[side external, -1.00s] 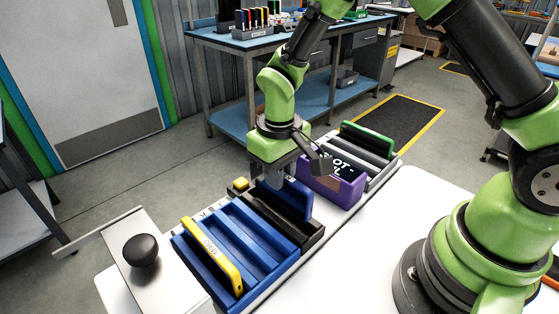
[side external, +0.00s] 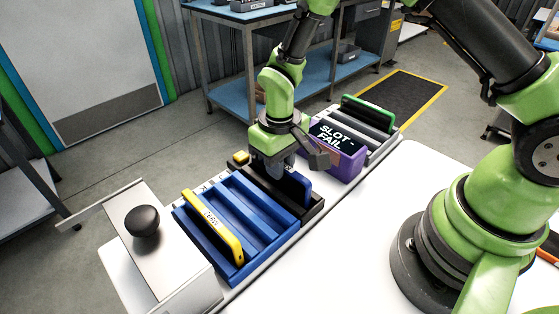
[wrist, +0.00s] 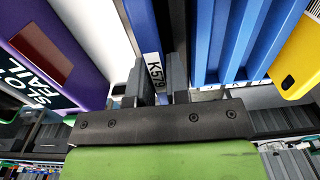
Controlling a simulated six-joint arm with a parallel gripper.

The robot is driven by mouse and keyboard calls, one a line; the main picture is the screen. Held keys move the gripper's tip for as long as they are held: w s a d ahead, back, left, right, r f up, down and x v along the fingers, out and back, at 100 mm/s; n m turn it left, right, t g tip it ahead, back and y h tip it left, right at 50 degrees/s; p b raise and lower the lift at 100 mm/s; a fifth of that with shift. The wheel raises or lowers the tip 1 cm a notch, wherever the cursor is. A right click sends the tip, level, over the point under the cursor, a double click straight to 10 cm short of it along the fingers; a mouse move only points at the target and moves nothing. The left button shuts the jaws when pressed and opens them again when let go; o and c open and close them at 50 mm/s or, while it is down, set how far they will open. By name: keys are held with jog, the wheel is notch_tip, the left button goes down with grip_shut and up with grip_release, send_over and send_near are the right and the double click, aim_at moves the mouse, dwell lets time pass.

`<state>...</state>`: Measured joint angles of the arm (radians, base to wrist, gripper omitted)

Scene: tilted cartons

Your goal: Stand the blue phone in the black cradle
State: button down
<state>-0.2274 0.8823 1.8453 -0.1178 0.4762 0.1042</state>
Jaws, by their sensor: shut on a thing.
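The blue phone (side external: 298,187) stands on edge in the side external view, its lower part hidden behind the wall of the black cradle (side external: 309,217). My gripper (side external: 272,166) is shut on the blue phone near its far end, just above the cradle. In the wrist view the dark blue phone (wrist: 139,20) shows a white label reading K579 between my fingers (wrist: 161,88). The black cradle (wrist: 174,38) lies beside it there. How deep the phone sits and whether it touches the slot floor cannot be seen.
A blue multi-slot rack (side external: 264,233) holding a yellow phone (side external: 214,228) stands left of the cradle. A purple unit (side external: 345,165) with a screen reading SLOT-FAIL stands close on the right. Beyond it is a grey rack (side external: 377,147) with a green item (side external: 368,111).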

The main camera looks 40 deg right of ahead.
jog(key=shift+f, duration=0.3)
dwell(0.6)
dwell(0.4)
jog(key=c, duration=1)
grip_release()
notch_tip(320, 180, up, 10)
jog(key=shift+r, duration=0.1)
jog(key=shift+r, duration=3.4)
